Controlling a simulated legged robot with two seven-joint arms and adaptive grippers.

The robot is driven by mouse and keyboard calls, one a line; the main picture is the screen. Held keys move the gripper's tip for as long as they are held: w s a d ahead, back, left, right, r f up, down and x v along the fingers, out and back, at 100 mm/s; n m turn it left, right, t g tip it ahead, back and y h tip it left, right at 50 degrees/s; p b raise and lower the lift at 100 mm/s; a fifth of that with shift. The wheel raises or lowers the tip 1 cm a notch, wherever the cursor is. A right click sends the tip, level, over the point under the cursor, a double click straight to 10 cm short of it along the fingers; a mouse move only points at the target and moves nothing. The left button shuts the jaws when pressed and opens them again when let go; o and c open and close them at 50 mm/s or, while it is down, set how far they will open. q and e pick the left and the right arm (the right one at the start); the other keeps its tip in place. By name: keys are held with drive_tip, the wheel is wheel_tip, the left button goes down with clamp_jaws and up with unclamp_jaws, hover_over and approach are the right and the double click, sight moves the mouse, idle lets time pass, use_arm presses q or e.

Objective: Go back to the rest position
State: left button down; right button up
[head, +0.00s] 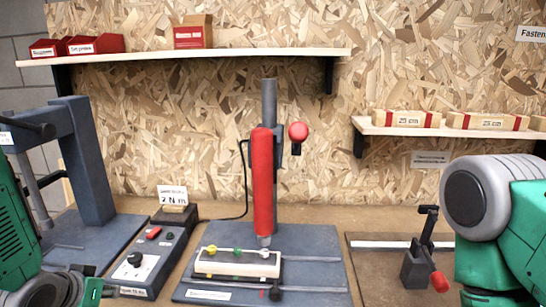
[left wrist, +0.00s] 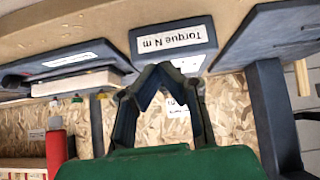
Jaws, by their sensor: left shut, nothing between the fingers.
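My left gripper (head: 85,284) is at the lower left corner of the head view, partly cut off by the frame's bottom edge. In the left wrist view its dark fingers (left wrist: 157,72) meet at the tips with nothing between them. It is apart from the bench objects, in front of the control box (head: 150,256). On the right of the head view are a green arm link and grey joint of mine; the right gripper is not seen.
A red-handled screwdriver stand (head: 263,180) rises mid-bench behind a white block (head: 237,263) with coloured pins. A dark press frame (head: 88,160) stands at left. A lever clamp (head: 420,255) stands at right. Shelves (head: 200,57) hold boxes above.

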use_arm(q)
drive_tip(key=s+d+f+g+b, duration=0.1)
drive_tip(key=s+f+g+b, duration=0.1)
drive_tip(key=s+f, duration=0.55)
drive_tip(key=s+d+f+g+b, duration=0.2)
drive_tip(key=s+f, duration=0.3)
drive_tip(key=f, duration=0.5)
drive_tip(key=s+d+f+g+b, duration=0.1)
drive_tip(key=s+f+g+b, duration=0.1)
drive_tip(key=s+f, duration=0.3)
drive_tip(key=s+d+f+g+b, duration=0.1)
drive_tip(key=s+f, duration=0.4)
drive_tip(key=s, duration=0.7)
drive_tip(key=shift+s+d+g+y+b, duration=0.25)
drive_tip(key=shift+d+g+y+b, duration=0.15)
drive_tip(key=shift+g+b, duration=0.1)
drive_tip(key=shift+a, duration=0.2)
drive_tip(key=shift+w+d, duration=0.15)
drive_tip(key=shift+d, duration=0.1)
